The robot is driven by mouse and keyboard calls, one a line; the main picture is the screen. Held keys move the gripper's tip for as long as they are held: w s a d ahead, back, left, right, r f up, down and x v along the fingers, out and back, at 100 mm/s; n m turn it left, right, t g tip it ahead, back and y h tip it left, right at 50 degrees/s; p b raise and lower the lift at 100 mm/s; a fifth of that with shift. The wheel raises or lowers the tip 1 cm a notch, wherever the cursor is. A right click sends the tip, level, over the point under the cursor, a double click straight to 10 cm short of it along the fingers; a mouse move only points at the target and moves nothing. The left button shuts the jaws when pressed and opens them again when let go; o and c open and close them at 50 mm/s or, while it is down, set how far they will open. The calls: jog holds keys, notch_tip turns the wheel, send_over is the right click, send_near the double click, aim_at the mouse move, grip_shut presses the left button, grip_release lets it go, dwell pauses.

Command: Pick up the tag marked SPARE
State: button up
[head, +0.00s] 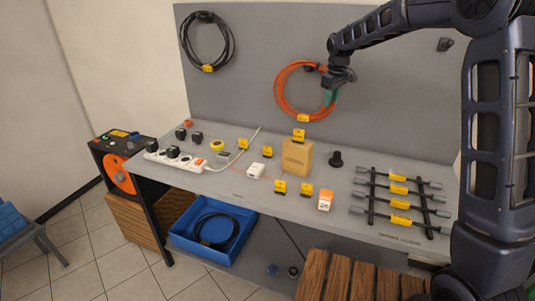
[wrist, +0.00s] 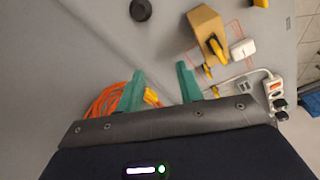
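Several yellow tags stand or hang about the bench, and their lettering is too small to read, so I cannot tell which is marked SPARE. Loose-standing tags are at the left (head: 243,144), beside it (head: 267,151), and near the front (head: 280,186) and (head: 306,189). One tag (head: 299,135) is at the top of the cardboard box (head: 296,158). Another tag (head: 303,118) hangs on the orange cable coil (head: 283,90). My gripper (head: 331,95) is high by the back panel, in front of the coil's right side. Its green fingers (wrist: 160,85) are apart with nothing visibly held.
A white power strip (head: 178,160) with black plugs lies at the left. A white adapter (head: 256,170), an orange-and-white block (head: 325,200) and a dark knob (head: 335,158) stand on the bench. Tagged leads lie on a rack (head: 371,197) at the right. A blue bin (head: 212,229) is below.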

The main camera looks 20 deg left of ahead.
jog(key=a+f+n, duration=0.1)
jog(key=a+f, duration=0.5)
jog(key=a, duration=0.2)
jog(key=a+f+n, duration=0.2)
jog(key=a+f, duration=0.4)
jog(key=a, duration=0.2)
jog(key=s+a+f+n+g, duration=0.1)
jog(key=a+f+n, duration=0.1)
jog(key=a+f, duration=0.4)
jog(key=shift+a+f+h, duration=0.1)
jog(key=shift+a+h, duration=0.2)
jog(key=shift+a, duration=1.25)
jog(key=shift+s+a+f, duration=0.1)
jog(key=shift+a+f, duration=0.05)
jog(key=shift+f, duration=0.35)
send_over(268, 155)
jog(key=f, duration=0.4)
jog(key=shift+w+f, duration=0.2)
jog(key=shift+f, duration=0.2)
jog(key=shift+w+a+f, duration=0.1)
jog(key=shift+a+f, duration=0.05)
jog(key=shift+f, duration=1.2)
jog(key=shift+a+f, duration=0.1)
jog(key=shift+f, duration=1.2)
grip_shut()
